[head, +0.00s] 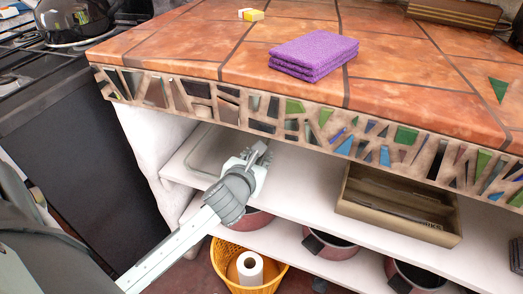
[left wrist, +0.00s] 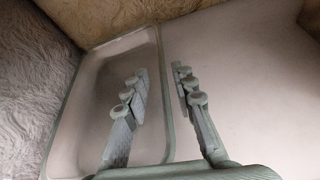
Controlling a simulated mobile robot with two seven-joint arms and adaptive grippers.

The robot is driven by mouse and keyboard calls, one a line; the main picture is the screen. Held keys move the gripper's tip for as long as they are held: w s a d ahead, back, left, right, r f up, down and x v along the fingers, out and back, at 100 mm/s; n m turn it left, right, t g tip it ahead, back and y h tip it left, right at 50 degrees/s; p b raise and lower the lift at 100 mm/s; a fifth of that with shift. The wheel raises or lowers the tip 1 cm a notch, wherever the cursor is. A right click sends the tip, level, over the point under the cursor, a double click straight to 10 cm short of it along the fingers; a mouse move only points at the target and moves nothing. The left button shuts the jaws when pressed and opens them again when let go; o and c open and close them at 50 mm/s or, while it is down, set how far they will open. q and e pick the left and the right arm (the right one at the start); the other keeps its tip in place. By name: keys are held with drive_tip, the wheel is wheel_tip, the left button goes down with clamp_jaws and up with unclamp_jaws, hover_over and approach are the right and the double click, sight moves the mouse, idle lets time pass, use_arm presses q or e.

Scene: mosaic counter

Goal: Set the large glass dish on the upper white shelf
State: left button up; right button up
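The large glass dish (head: 203,148) is a clear rectangular dish lying flat on the upper white shelf (head: 305,172), at its left end under the counter. The counter edge and my gripper hide part of it in the head view. In the left wrist view the dish (left wrist: 105,70) fills the left middle, with its long right rim running between my finger lines. My left gripper (head: 259,152) is at the dish's right side. In the left wrist view the gripper (left wrist: 160,82) is open, with one finger over the dish and one beyond the rim. Contact cannot be told. My right gripper is out of view.
A wooden tray (head: 392,217) with utensils sits farther right on the upper shelf. The mosaic counter edge (head: 300,125) overhangs the shelf. A rough wall (left wrist: 30,80) stands close left of the dish. Pots and a yellow basket (head: 232,268) are below. A purple cloth (head: 313,52) lies on the counter.

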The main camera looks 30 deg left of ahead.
use_arm(q)
drive_tip(key=v, duration=0.9)
drive_tip(key=shift+w, duration=0.1)
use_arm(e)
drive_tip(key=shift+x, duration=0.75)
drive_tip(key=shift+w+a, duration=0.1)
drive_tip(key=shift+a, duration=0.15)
